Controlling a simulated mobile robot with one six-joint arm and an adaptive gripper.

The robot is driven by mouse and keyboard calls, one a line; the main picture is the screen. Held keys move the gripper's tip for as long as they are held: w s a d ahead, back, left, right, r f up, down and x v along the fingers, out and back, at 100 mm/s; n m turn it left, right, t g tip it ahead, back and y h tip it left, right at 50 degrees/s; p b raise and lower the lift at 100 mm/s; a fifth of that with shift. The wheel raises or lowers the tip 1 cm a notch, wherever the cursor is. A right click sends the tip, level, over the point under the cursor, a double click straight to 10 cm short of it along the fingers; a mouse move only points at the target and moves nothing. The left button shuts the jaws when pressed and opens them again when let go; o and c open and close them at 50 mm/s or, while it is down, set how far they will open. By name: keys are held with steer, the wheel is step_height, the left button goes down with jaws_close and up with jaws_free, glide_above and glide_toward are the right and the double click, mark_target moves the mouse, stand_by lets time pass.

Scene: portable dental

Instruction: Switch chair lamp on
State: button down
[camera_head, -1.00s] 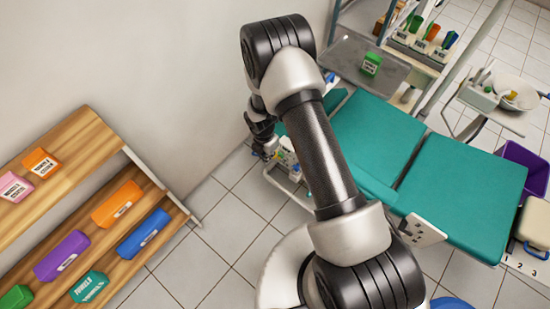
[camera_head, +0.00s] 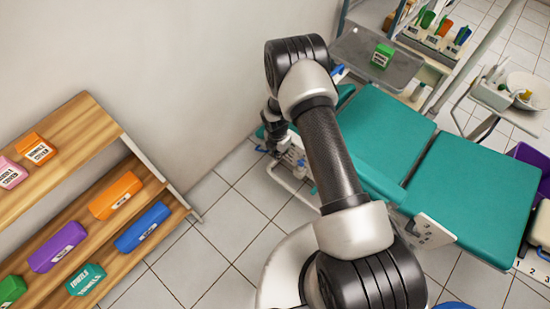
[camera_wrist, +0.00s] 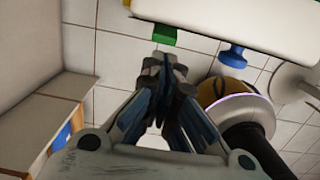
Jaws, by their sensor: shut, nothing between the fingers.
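The teal dental chair (camera_head: 385,130) stands right of my arm in the head view. A white unit (camera_head: 296,153) with small controls sits at its near left side, partly hidden by my arm. My gripper (camera_head: 270,150) is beside this unit, small and partly hidden. In the wrist view, my gripper (camera_wrist: 166,62) is shut and empty, its tips just below a green block (camera_wrist: 164,33) on the underside of a white body (camera_wrist: 230,18). I cannot tell whether they touch. A blue knob (camera_wrist: 233,56) hangs to the right. I cannot make out a lamp or its state.
A wooden shelf (camera_head: 110,140) with coloured boxes stands at the left. A grey tray (camera_head: 350,48) bears a green box (camera_head: 382,55) behind the chair. A white basin (camera_head: 525,88) stands at the right. The tiled floor (camera_head: 215,230) is clear between shelf and chair.

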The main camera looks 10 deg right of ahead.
steer(key=shift+w+d+r, duration=0.1)
steer(key=shift+w+d, duration=0.05)
steer(key=shift+w+d+r, duration=0.4)
steer(key=shift+d+r, duration=0.1)
steer(key=shift+d, duration=0.05)
steer(key=shift+p, duration=0.35)
steer(key=shift+r+p, duration=0.5)
steer(key=shift+r, duration=0.3)
